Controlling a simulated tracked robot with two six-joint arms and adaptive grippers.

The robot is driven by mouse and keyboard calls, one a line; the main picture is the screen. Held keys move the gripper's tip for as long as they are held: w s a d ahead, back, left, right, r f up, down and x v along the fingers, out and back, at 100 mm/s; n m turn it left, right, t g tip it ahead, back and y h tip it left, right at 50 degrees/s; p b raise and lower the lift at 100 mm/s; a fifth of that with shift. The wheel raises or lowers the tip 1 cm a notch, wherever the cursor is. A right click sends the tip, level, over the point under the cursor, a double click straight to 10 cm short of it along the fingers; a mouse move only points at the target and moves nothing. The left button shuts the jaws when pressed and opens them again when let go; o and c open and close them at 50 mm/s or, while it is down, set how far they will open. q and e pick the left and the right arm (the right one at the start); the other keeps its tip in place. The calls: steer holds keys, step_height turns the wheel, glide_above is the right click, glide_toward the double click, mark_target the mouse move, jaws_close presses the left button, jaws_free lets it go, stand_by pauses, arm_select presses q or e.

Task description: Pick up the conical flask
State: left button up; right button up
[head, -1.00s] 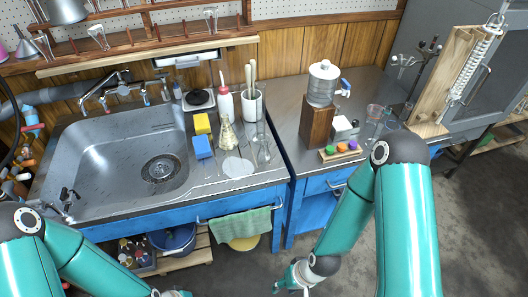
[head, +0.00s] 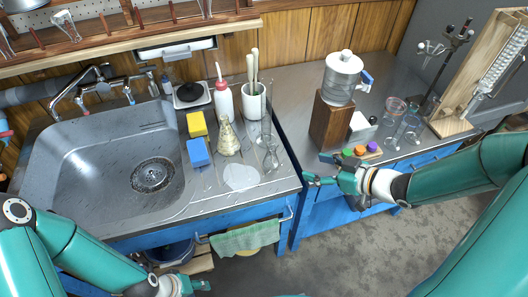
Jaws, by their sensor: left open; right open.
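A conical flask (head: 228,140) with a pale yellowish look stands upright on the steel counter right of the sink, just right of the yellow and blue sponges. My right gripper (head: 316,170) is open and empty. In the picture it is right of the flask, by the front of the right-hand bench, clearly apart from the flask. My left gripper (head: 200,286) is open at the bottom edge, below and in front of the counter; it is partly cut off by the frame.
A tall clear glass vessel (head: 271,158) and a white disc (head: 240,177) are close to the flask. Behind are a white-red squeeze bottle (head: 223,100) and a white pot (head: 253,101) of tools. A wooden block (head: 330,122) bears a water dispenser (head: 342,76). The sink (head: 100,180) is empty.

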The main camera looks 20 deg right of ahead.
mark_target(275, 155)
steer(key=x, duration=0.5)
steer(key=b+x, duration=0.1)
steer(key=x, duration=0.5)
steer(key=shift+r, duration=0.25)
steer(key=shift+x, duration=2.95)
steer(key=shift+a, duration=0.1)
steer(key=shift+r, duration=0.1)
steer(key=shift+c, duration=0.2)
steer(key=c, duration=1.1)
